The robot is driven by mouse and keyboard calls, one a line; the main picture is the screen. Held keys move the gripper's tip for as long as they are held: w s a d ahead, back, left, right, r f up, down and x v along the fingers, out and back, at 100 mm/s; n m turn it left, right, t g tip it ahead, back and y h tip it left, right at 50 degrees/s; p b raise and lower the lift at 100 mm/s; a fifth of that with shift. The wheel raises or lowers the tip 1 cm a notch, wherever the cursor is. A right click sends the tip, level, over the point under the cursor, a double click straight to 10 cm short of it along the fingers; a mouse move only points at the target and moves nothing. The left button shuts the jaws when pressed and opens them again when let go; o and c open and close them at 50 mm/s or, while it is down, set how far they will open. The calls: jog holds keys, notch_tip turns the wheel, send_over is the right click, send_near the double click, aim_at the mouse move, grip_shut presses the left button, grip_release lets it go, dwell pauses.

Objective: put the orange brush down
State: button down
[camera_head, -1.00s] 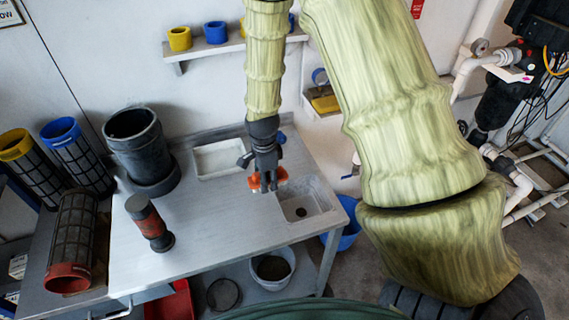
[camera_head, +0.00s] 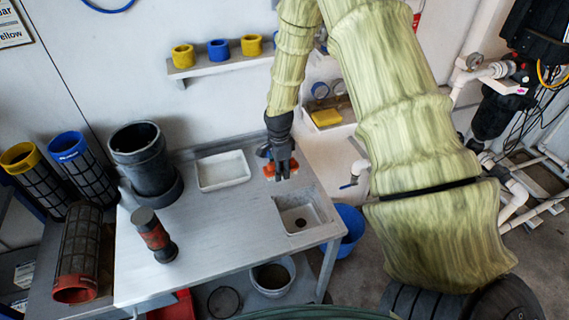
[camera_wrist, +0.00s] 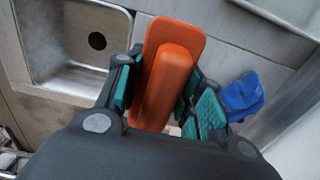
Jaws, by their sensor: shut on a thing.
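The orange brush (camera_head: 281,170) is in my gripper (camera_head: 283,172), at the back of the metal table (camera_head: 225,235), behind the small sink (camera_head: 299,213). In the wrist view the orange brush (camera_wrist: 166,75) lies between the teal-padded fingers of my gripper (camera_wrist: 168,98), which are shut on it. The brush's underside is hidden, so I cannot tell whether it touches the table top. A blue cloth-like thing (camera_wrist: 241,95) lies just right of the fingers in the wrist view.
A white tray (camera_head: 223,170) lies left of my gripper. A black bucket (camera_head: 142,160) and a dark red-banded cylinder (camera_head: 153,234) stand further left. Mesh filters line the left side. A wall shelf (camera_head: 222,65) holds yellow and blue rings. The table's middle is clear.

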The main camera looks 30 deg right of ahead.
jog(key=shift+w+d+f+p, duration=0.1)
jog(key=shift+w+d+p, duration=0.05)
jog(key=shift+w+d, duration=0.4)
jog(key=shift+w+d+f+p, duration=0.15)
jog(key=shift+w+d, duration=0.2)
jog(key=shift+d, duration=0.3)
jog(key=shift+w+d+r+p, duration=0.15)
jog(key=shift+w+d+p, duration=0.15)
jog(key=shift+d, duration=0.1)
jog(key=f, duration=0.1)
jog(key=f+p, duration=0.1)
jog(key=p, duration=0.1)
jog(key=shift+w+d+f, duration=0.25)
jog(key=shift+d+f, duration=0.1)
jog(key=shift+f, duration=0.3)
jog(key=shift+f, duration=0.35)
jog(key=shift+f+b, duration=0.3)
jog(key=c, duration=0.9)
grip_release()
jog(key=shift+c, duration=0.2)
